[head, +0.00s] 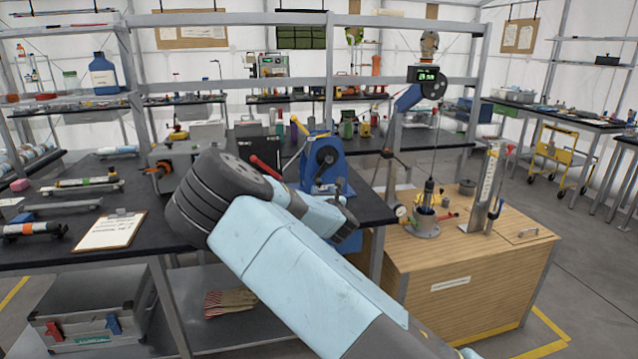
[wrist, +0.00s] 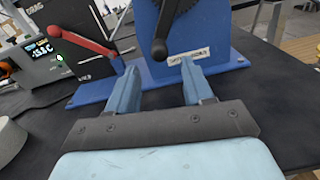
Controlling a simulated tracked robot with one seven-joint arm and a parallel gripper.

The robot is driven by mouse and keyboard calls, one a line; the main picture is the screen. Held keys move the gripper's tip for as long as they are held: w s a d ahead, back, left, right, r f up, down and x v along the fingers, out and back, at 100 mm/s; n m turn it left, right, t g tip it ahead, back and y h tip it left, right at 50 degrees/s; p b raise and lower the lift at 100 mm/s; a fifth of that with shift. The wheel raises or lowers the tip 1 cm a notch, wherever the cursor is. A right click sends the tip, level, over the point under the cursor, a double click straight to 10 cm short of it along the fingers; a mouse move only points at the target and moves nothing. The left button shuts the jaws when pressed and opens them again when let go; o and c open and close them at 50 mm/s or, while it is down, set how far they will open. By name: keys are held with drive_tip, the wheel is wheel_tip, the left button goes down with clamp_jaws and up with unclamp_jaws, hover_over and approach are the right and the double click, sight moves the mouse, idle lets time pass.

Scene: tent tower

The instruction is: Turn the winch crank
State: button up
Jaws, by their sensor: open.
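The winch is a blue upright frame (head: 325,160) with a dark drum, on the black bench in the head view. In the wrist view its blue plate (wrist: 205,30) and blue base (wrist: 225,68) are close ahead. Its black crank arm (wrist: 167,22) hangs down to a rounded knob (wrist: 159,49). My gripper (wrist: 159,67) is open and empty. Its blue fingers point toward the winch, with the knob between and just beyond the tips in the picture. I cannot tell whether they touch it. In the head view my own arm hides part of the winch's lower front.
A red-handled lever (wrist: 78,38) stands left of the crank. A dark box with a lit display (wrist: 52,55) is farther left. A clipboard (head: 110,231) lies on the bench. A wooden cabinet (head: 475,255) with a metal pot (head: 425,226) stands at right.

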sight(318, 181)
drive_tip(key=x, duration=0.9)
drive_tip(key=shift+c, duration=0.4)
clamp_jaws()
